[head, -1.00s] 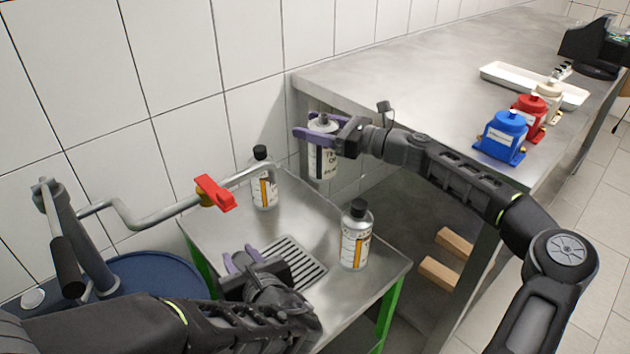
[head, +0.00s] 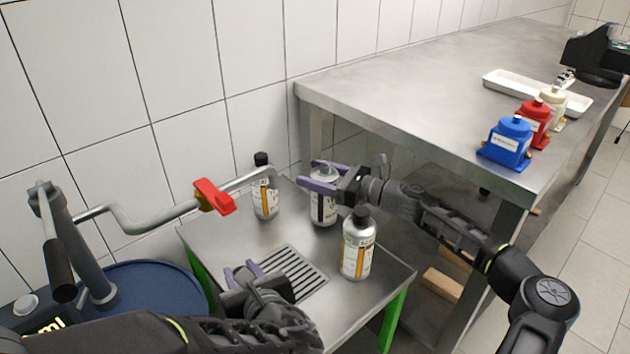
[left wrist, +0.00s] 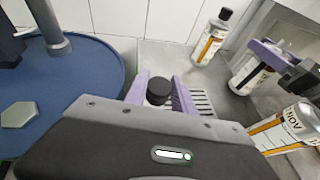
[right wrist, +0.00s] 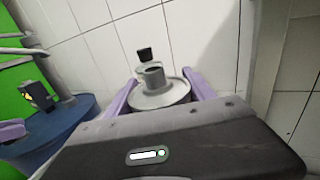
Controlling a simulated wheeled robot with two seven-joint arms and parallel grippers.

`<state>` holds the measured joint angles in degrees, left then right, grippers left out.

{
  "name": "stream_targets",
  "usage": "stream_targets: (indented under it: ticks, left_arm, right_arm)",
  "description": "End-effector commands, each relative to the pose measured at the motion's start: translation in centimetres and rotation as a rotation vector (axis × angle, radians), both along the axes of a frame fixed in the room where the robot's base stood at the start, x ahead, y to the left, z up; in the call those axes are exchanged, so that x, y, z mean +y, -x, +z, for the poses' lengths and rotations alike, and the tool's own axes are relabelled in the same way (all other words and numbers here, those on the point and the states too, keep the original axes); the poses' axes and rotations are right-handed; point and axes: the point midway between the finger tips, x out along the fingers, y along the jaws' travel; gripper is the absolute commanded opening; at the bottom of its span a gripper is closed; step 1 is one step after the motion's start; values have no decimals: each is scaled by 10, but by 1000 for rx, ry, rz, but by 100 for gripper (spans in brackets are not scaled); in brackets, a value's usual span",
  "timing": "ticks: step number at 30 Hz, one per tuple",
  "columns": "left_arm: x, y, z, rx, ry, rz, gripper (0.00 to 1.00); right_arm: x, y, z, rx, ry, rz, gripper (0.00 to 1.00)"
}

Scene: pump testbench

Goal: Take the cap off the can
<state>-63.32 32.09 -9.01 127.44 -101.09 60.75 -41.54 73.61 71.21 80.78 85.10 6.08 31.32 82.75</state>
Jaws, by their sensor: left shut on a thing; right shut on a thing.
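My right gripper (head: 318,175) is shut around the upper part of a white-and-grey can (head: 323,208) with a dark label. The can is upright at the back right of the small steel table; I cannot tell whether its base touches. In the right wrist view the can's top (right wrist: 160,92) shows a bare neck with no cap. My left gripper (head: 243,272) is over the front left of the table, by the drain grate. In the left wrist view a black cap (left wrist: 158,90) sits between its fingers, which are shut on it.
Two capped bottles stand on the small table (head: 215,240): one at the back (head: 265,193), one at the front right (head: 358,248). A pipe with a red valve handle (head: 214,196) crosses at left above a blue drum (head: 160,280). A steel bench (head: 420,95) is behind.

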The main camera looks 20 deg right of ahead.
Motion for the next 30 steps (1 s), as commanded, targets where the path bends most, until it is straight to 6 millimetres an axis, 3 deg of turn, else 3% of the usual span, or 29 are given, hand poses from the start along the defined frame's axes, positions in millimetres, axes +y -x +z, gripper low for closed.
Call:
stream_targets:
  ticks: [4, 14, 15, 22, 30]
  left_arm:
    - [0, 0, -4, 0, 0, 0, 0]
    - [0, 0, -3, 0, 0, 0, 0]
    - [0, 0, -3, 0, 0, 0, 0]
    - [0, 0, -3, 0, 0, 0, 0]
    - [0, 0, -3, 0, 0, 0, 0]
  right_arm:
    - [0, 0, -14, -2, -2, 0, 0]
    - [0, 0, -15, -2, -1, 1, 0]
    - [0, 0, -16, -1, 1, 0, 66]
    - [0, 0, -16, 0, 0, 0, 84]
    - [0, 0, -15, -1, 1, 0, 84]
